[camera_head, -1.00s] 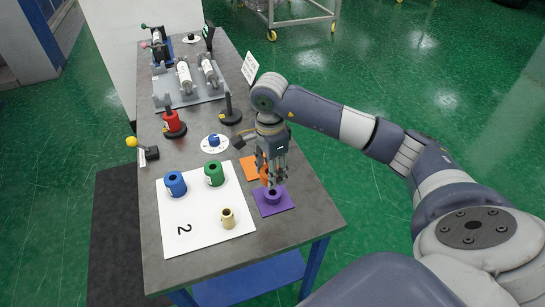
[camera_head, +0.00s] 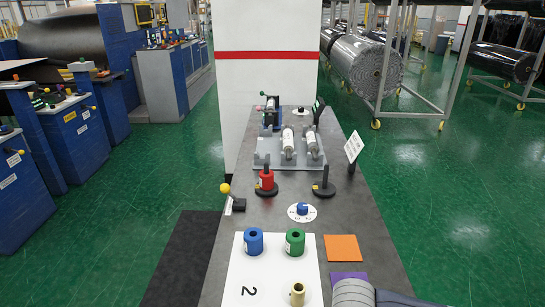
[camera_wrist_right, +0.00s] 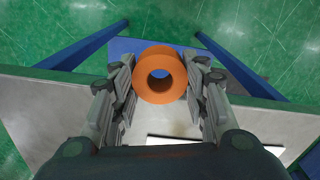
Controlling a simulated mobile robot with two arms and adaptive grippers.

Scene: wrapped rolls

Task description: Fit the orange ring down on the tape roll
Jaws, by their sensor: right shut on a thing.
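My right gripper (camera_wrist_right: 161,80) is shut on the orange ring (camera_wrist_right: 160,91), which sits between its two fingers in the right wrist view with its round hole facing the camera. In the head view the gripper is out of sight, and only part of my arm shows at the lower right. The blue roll (camera_head: 253,241), green roll (camera_head: 295,241) and brass-coloured roll (camera_head: 297,293) stand upright on the white sheet (camera_head: 240,270). I cannot tell which is the tape roll. The orange pad (camera_head: 342,248) is bare. My left gripper is not in view.
The purple pad (camera_head: 345,276) is partly hidden by my arm. Behind the sheet stand a white dial with a blue knob (camera_head: 302,209), a red post (camera_head: 267,181), a black post (camera_head: 324,182) and a yellow-ball lever (camera_head: 226,188). The grey table (camera_head: 215,275) has its edge at the left.

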